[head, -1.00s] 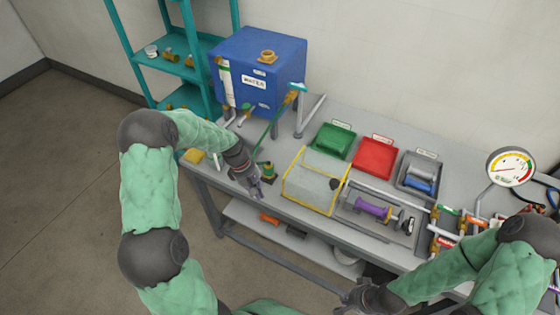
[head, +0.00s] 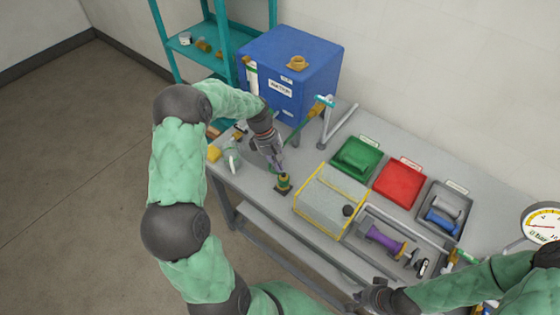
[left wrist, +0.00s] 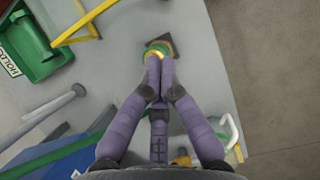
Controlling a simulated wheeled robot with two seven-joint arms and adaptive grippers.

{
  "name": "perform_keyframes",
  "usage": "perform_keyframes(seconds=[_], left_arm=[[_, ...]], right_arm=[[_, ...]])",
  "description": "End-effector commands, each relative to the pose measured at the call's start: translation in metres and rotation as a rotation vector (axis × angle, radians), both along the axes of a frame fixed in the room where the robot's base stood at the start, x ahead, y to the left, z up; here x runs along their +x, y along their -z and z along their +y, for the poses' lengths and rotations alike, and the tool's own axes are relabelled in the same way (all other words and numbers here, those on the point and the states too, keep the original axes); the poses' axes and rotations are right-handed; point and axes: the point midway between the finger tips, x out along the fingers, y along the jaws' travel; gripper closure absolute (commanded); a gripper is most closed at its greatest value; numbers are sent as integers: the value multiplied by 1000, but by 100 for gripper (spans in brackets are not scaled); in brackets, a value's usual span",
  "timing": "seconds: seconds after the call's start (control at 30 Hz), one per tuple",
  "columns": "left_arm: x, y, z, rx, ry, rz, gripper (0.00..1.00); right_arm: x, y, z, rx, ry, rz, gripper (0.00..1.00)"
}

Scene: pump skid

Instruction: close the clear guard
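The clear guard (head: 325,203) is a see-through box with yellow edges and a black knob (head: 348,210). It stands on the bench to the left of a shaft with a purple coupling (head: 385,241), which is uncovered. Part of its yellow edging (left wrist: 82,22) shows at the top left of the left wrist view. My left gripper (head: 279,167) points down at a small green and brass fitting (head: 283,184), left of the guard. Its fingertips (left wrist: 159,58) are together; contact with the fitting is unclear. My right gripper (head: 372,296) is at the front edge, its fingers unclear.
A blue tank (head: 290,70) stands behind my left gripper. Green (head: 357,158), red (head: 399,182) and grey (head: 446,208) bins line the back. A gauge (head: 543,222) stands at the right. The bench's front left corner is mostly clear.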

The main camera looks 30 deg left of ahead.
Motion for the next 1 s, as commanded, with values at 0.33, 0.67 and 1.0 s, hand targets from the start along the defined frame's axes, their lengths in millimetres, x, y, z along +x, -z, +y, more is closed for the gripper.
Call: perform_keyframes(seconds=[0.33, 0.67, 1.0], left_arm=[[-3, 62, -26, -3, 3, 4, 100], [-5, 59, -61, -1, 2, 0, 100], [-5, 59, -64, -1, 1, 1, 100]], right_arm=[[1, 1, 0, 0, 0, -1, 100], [1, -4, 0, 0, 1, -2, 100], [1, -4, 0, 0, 0, -1, 100]])
